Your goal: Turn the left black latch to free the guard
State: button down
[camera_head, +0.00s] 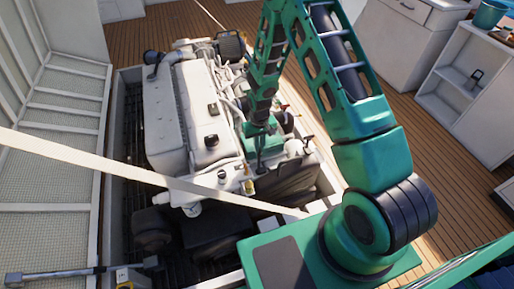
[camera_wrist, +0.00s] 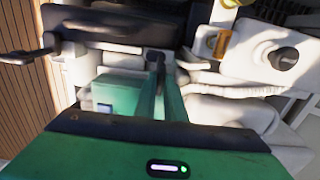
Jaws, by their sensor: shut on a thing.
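My gripper (camera_wrist: 157,70) reaches down over the near right side of the white engine. Its two green fingers are close together in the wrist view, with a small black latch (camera_wrist: 156,57) between their tips. My gripper (camera_head: 261,162) also shows in the head view, where its tips are small and the held latch is hard to make out. The guard's outline is not clear, as my fingers and palm cover part of this area.
The white engine (camera_head: 205,110) sits in a recessed bay with dark gaps around it. A pale strap (camera_head: 130,168) crosses the near side. The raised hatch panel (camera_head: 60,110) stands at the left. Wooden deck lies beyond the bay, with a white shelf unit (camera_head: 465,90) at the right.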

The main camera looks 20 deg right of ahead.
jog(key=shift+w+r, duration=0.15)
jog(key=shift+w, duration=0.2)
jog(key=c, duration=1.8)
grip_release()
jog(key=shift+c, duration=0.2)
jog(key=shift+s, duration=0.15)
notch_tip(320, 180, up, 11)
jog(key=shift+f, duration=0.2)
